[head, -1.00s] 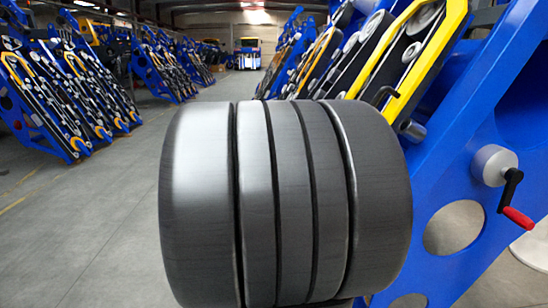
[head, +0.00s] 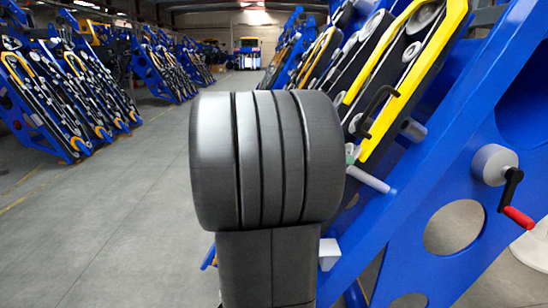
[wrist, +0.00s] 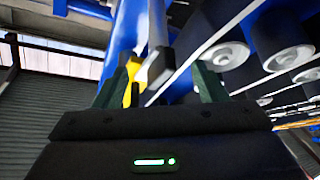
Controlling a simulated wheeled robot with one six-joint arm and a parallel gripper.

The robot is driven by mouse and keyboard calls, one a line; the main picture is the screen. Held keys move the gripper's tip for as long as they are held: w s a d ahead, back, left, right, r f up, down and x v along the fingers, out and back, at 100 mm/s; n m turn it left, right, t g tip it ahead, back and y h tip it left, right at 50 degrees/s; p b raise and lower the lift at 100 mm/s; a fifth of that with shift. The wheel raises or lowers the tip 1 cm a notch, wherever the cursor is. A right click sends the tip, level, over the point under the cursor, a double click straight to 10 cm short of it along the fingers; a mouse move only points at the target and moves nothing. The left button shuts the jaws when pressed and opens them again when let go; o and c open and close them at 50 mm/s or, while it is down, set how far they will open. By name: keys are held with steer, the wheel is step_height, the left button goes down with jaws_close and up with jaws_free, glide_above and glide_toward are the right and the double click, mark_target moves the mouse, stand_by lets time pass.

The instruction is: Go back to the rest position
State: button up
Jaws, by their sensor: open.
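My gripper (wrist: 160,78) shows in the wrist view with its two dark green fingers apart. A grey bar with a black end (wrist: 160,68) and a yellow part (wrist: 131,92) show in the gap between the fingers; nothing is seen clamped, and their distance is unclear. The blue chassis (head: 400,235) stands at the right, with a yellow frame (head: 413,85) and a black handle (head: 377,112) just right of my arm.
A crank with a red grip (head: 518,217) sticks out from the chassis at the right. Grey rollers (wrist: 228,55) lie close on the right of the wrist view. The grey floor (head: 110,220) on the left is open. More blue machines (head: 65,95) stand at the back left.

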steer(key=shift+w+m+g+h+p, duration=0.1)
steer(key=shift+m+g+h+p, duration=0.15)
steer(key=shift+m+g+p, duration=0.6)
steer(key=shift+m+g+h+p, duration=0.25)
steer(key=shift+m+p, duration=0.05)
steer(key=shift+m, duration=1.05)
steer(key=shift+f, duration=0.1)
